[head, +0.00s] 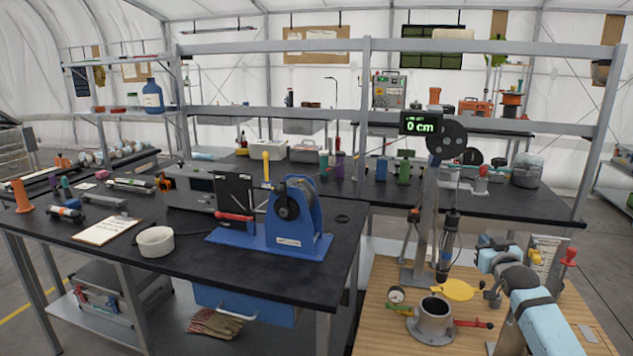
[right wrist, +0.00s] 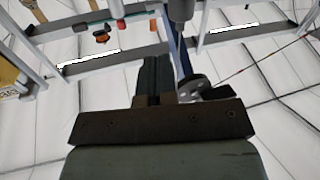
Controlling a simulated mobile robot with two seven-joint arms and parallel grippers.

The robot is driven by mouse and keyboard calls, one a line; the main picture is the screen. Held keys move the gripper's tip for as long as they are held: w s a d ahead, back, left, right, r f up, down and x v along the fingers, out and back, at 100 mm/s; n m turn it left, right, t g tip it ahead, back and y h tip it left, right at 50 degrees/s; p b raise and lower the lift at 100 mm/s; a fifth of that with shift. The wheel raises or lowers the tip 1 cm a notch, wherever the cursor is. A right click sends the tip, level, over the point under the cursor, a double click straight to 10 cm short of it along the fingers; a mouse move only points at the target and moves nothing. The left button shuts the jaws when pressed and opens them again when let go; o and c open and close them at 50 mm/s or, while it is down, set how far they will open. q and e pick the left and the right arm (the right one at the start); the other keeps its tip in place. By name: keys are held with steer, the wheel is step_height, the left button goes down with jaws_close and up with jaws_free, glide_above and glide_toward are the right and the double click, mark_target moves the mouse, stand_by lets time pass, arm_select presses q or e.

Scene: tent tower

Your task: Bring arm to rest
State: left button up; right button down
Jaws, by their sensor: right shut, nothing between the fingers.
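My right arm (head: 545,318), light blue and grey, enters the head view at the lower right and reaches up over the wooden bench (head: 385,318). Its fingers are hard to make out there. In the right wrist view my right gripper (right wrist: 153,68) shows dark fingers together, with nothing between them. The fingers point toward the metal frame and the white tent wall, in open air. My left gripper is not in view.
Near my right arm stand a post with a "0 cm" display (head: 421,123), a hanging dark cylinder (head: 447,245), a metal pot (head: 435,322) and a yellow disc (head: 453,290). A black table (head: 90,262) with a blue reel stand (head: 300,225) is at left.

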steer(key=s+a+f+n+g+y, duration=0.1)
steer(key=s+a+f+g, duration=0.1)
steer(key=s+a+f, duration=0.5)
steer(key=s+a+f+n+g, duration=0.1)
steer(key=s+a+f, duration=0.2)
steer(key=s+f, duration=0.65)
steer(key=s+a+f+g+y, duration=0.1)
steer(key=s+a+f+g, duration=0.1)
steer(key=s+a+f, duration=0.45)
steer(key=s+a+f+g+y, duration=0.1)
steer(key=s+a+f, duration=0.15)
steer(key=s, duration=0.65)
steer(key=s+a+f+g, duration=0.1)
steer(key=s+a+f, duration=0.15)
steer(key=s, duration=0.55)
steer(key=s+a+f+y, duration=0.1)
steer(key=s+a+f, duration=0.15)
steer(key=s, duration=0.65)
arm_select(q)
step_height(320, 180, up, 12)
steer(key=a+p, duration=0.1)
steer(key=p, duration=1.3)
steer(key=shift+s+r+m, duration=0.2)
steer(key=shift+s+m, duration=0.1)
arm_select(e)
step_height(320, 180, up, 13)
steer(key=shift+s+d, duration=0.2)
steer(key=shift+s, duration=0.05)
